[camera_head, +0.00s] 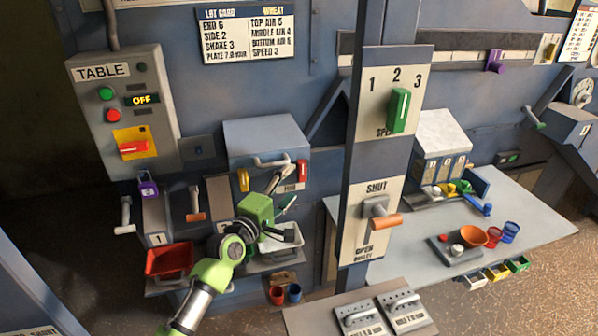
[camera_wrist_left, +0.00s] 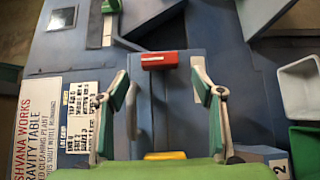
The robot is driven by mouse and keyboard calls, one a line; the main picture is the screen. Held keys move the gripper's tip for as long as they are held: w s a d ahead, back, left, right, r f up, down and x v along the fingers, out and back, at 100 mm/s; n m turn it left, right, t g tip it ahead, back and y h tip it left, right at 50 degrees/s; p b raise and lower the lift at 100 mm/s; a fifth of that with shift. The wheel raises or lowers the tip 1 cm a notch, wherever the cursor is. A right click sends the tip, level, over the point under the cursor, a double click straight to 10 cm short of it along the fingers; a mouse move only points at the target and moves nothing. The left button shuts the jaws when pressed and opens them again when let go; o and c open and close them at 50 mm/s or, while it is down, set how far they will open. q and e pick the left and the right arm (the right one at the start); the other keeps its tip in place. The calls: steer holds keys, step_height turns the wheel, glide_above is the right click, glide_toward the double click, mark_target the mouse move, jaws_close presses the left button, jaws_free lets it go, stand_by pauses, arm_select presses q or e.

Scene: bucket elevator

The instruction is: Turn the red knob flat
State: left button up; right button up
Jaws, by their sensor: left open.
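The red knob (camera_head: 303,170) stands upright at the right of the front of a blue-grey box (camera_head: 265,135). It also shows in the left wrist view (camera_wrist_left: 158,61), ahead of and between the fingertips, with a small pale mark. My left gripper (camera_head: 281,193) is in front of the box, just left of and below the knob in the head view. Its green-padded fingers, seen in the left wrist view (camera_wrist_left: 161,88), are open and empty, apart from the knob. A yellow knob (camera_head: 243,179) is at the box's left, partly showing in the wrist view (camera_wrist_left: 165,155). My right gripper is out of view.
A grey handle (camera_head: 271,160) juts from the box between the two knobs. A white bin (camera_head: 280,240) lies below my gripper, and a red bin (camera_head: 170,260) to its left. A post (camera_head: 375,150) with green and orange levers stands close on the right.

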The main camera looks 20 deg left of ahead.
mark_target(299, 174)
arm_select(q)
steer(key=w, duration=0.3)
steer(key=w+d, duration=0.1)
steer(key=w, duration=0.2)
steer(key=shift+w+d, duration=0.1)
steer(key=shift+w, duration=0.05)
steer(key=c, duration=1.1)
